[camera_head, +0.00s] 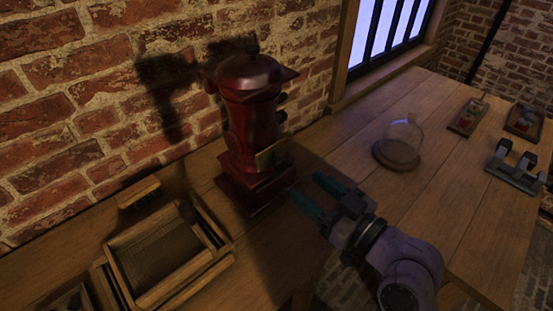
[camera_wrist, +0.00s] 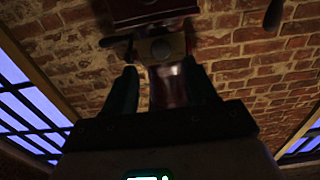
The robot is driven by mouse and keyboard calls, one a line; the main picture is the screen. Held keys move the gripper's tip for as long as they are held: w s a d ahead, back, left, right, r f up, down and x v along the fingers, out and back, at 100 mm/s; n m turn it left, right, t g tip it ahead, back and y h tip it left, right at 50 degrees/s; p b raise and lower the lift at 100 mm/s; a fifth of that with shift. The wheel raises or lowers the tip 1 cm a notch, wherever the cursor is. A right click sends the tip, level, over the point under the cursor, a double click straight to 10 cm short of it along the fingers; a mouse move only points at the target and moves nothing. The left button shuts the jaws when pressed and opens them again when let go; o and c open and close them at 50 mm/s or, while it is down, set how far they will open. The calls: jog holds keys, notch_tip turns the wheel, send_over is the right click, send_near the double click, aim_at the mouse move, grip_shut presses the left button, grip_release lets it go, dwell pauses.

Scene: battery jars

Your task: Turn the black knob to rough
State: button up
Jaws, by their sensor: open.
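A tall dark red machine (camera_head: 250,120) with a domed top stands on the wooden table against the brick wall. Dark round knobs (camera_head: 282,98) stick out on its right side, one above the other; no "rough" marking is readable. A brass-coloured part (camera_head: 270,158) sits low on its front. My gripper (camera_head: 312,192) is open and empty, right of the machine's base, its teal fingers pointing toward it and apart from it. In the wrist view, the machine (camera_wrist: 150,10) is beyond my fingers, with a round-centred plate (camera_wrist: 160,48) roughly between them; I cannot tell whether that centre is the knob.
A wooden tray (camera_head: 165,250) stands left of the machine. A glass dome (camera_head: 402,138) on a round base is at the right. Small boards (camera_head: 467,116) and a grey metal fixture (camera_head: 515,172) lie farther right.

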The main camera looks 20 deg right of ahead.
aim_at(282, 168)
jog(key=p+x, duration=0.2)
jog(key=x, duration=0.7)
jog(key=c, duration=1)
jog(key=shift+m+p, duration=0.3)
jog(key=shift+m, duration=0.1)
jog(key=m+p, duration=0.2)
jog(key=m, duration=0.3)
jog(key=m+p, duration=0.2)
jog(key=m, duration=0.4)
